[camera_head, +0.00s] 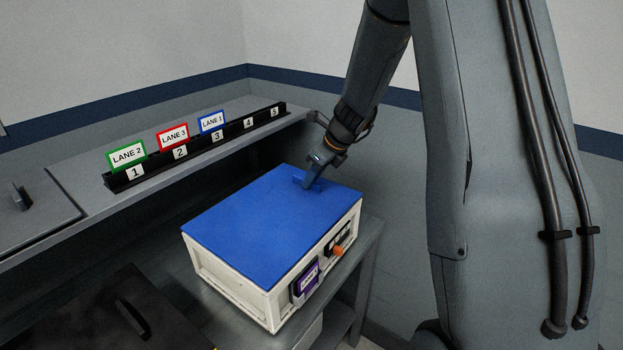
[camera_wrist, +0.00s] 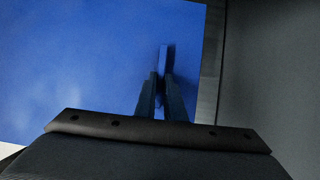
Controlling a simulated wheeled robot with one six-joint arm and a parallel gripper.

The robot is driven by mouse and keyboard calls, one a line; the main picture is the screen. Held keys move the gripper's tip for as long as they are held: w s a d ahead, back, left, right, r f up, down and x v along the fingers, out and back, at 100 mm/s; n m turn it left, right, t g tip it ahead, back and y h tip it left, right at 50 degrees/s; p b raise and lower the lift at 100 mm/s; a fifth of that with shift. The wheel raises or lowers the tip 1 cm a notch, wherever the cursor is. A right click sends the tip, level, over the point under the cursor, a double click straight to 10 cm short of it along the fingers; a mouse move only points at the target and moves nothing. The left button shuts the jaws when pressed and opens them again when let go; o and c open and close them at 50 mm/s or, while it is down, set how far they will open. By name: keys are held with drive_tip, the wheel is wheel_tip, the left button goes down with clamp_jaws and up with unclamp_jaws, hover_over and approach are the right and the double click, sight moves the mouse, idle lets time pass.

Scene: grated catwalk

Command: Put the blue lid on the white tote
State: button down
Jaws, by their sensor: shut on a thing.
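The blue lid (camera_head: 262,222) lies flat over the top of the white tote (camera_head: 232,292), and its edges line up closely with the tote's rim. The tote stands upright on a grey table. My gripper (camera_head: 309,181) is shut on the lid's blue handle, near the lid's far right part. In the wrist view, the fingers (camera_wrist: 162,95) close around the upright handle, and the lid (camera_wrist: 80,65) fills the left and middle. The inside of the tote is hidden under the lid. I cannot tell whether the lid is fully seated.
The tote's right side carries a purple label (camera_head: 306,282) and an orange knob (camera_head: 338,251). A shelf behind holds a black rack (camera_head: 200,148) with numbered slots and green, red and blue lane cards. A dark lid with a handle (camera_head: 110,318) lies at front left.

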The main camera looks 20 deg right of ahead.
drive_tip(key=shift+f, duration=0.4)
idle(0.3)
drive_tip(key=c, duration=1.4)
unclamp_jaws()
drive_tip(key=shift+o, duration=0.2)
drive_tip(key=shift+r, duration=3.45)
